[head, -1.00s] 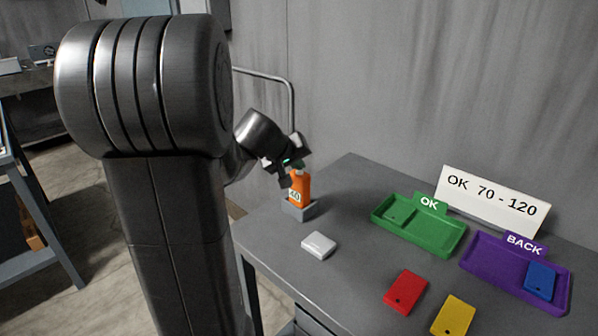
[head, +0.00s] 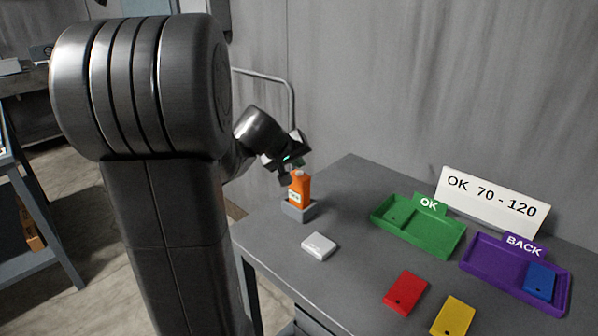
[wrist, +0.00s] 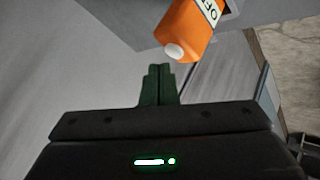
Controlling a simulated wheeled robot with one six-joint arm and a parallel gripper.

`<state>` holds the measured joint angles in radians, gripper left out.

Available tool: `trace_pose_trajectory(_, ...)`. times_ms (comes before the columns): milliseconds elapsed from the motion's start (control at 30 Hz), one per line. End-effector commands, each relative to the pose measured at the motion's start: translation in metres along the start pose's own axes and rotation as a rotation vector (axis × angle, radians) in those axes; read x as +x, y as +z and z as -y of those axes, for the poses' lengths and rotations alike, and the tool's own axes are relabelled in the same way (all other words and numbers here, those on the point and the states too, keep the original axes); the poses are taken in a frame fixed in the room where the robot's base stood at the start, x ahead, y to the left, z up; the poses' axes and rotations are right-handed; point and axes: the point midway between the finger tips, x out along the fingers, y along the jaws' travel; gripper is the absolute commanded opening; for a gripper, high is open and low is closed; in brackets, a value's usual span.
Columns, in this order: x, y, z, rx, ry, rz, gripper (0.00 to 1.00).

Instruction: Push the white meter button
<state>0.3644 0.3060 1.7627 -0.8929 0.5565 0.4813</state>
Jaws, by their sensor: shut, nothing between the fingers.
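The orange meter (head: 299,189) stands upright in a small grey holder (head: 298,211) near the table's left edge. In the wrist view, the meter (wrist: 187,27) is at the top, with its round white button (wrist: 174,52) facing my gripper. Part of its label shows, with letters like "OF". My gripper (head: 285,179) is shut and empty, just left of the meter's upper part in the head view. In the wrist view, the closed fingertips (wrist: 158,68) lie just below and left of the button, with a visible gap in the picture.
A white block (head: 319,245) lies in front of the holder. A green OK tray (head: 440,246), a purple BACK tray (head: 500,280) with a blue plate (head: 540,281), and a white sign (head: 493,203) are to the right. Red (head: 405,291) and yellow (head: 453,316) plates lie in front.

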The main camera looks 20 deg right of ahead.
Motion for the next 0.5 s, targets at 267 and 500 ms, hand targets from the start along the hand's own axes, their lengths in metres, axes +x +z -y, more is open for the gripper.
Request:
trace_pose_trajectory(267,-0.011,-0.008,-0.008,-0.001,0.001,-0.001,0.00)
trace_pose_trajectory(500,-0.028,-0.020,-0.020,0.001,0.000,0.000,0.00)
